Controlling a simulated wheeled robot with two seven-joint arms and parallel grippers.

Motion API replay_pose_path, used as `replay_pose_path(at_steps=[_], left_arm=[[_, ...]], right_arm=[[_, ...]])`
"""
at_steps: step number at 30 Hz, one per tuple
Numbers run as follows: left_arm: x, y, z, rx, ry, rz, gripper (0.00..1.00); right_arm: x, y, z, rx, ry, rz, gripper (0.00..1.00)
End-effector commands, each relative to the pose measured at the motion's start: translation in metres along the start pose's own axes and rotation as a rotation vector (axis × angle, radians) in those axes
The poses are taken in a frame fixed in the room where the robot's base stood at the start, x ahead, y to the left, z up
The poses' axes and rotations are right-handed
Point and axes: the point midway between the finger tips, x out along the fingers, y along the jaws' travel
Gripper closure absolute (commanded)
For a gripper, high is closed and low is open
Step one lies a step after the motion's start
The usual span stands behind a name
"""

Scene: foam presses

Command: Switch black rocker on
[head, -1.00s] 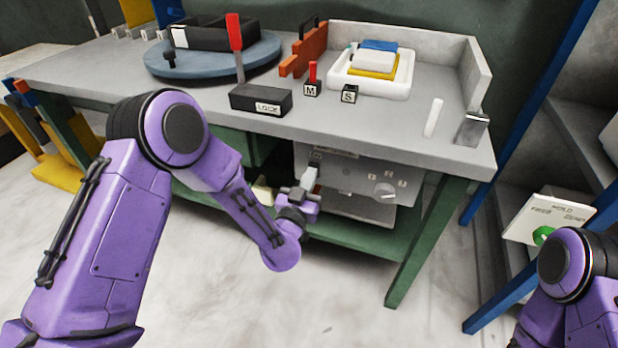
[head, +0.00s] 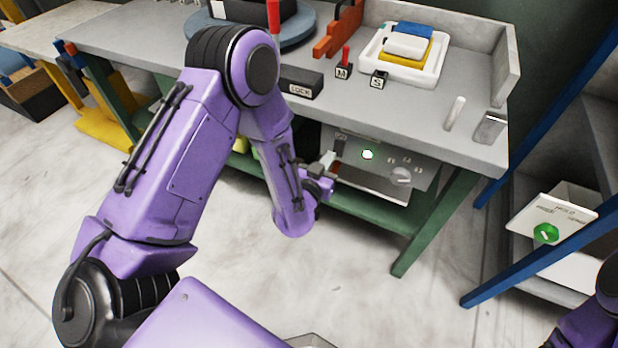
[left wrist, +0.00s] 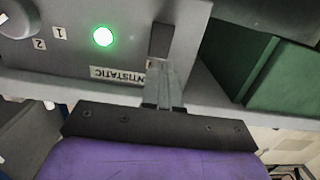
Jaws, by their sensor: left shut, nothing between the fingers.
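The black rocker (head: 340,147) sits at the left of the grey control panel (head: 385,190) under the bench top. In the left wrist view the rocker (left wrist: 160,40) is a dark upright block just beyond my fingertips. A lamp (head: 367,155) beside it glows green, and the lamp (left wrist: 103,36) is also bright in the left wrist view. My left gripper (head: 328,161) is shut and empty, its tips (left wrist: 160,72) close to the rocker's label end. I cannot tell whether they touch it. Part of a label reading "NTISTATIC" (left wrist: 118,75) shows. My right gripper is out of view.
A numbered knob (head: 402,175) is at the panel's right. A green bench leg (head: 435,225) stands beyond it. A LOCK block (head: 301,83) and a white tray (head: 385,60) sit on the bench top (head: 425,115). The floor in front is clear.

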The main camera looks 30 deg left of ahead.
Motion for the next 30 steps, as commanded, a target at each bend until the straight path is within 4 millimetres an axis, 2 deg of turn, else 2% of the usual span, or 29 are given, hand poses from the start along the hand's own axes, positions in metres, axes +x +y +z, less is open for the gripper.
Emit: replay_pose_path(at_steps=[6,12,17,30], left_arm=[[-0.056,-0.001,-0.001,0.004,-0.005,0.001,1.00],[-0.091,-0.003,-0.003,0.002,-0.005,-0.006,1.00],[-0.101,-0.003,-0.005,0.001,-0.005,-0.007,1.00],[-0.101,-0.002,-0.005,0.001,-0.006,-0.005,1.00]], right_arm=[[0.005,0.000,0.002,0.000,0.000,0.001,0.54],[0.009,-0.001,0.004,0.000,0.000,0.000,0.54],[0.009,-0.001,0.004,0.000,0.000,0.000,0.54],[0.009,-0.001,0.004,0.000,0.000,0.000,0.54]])
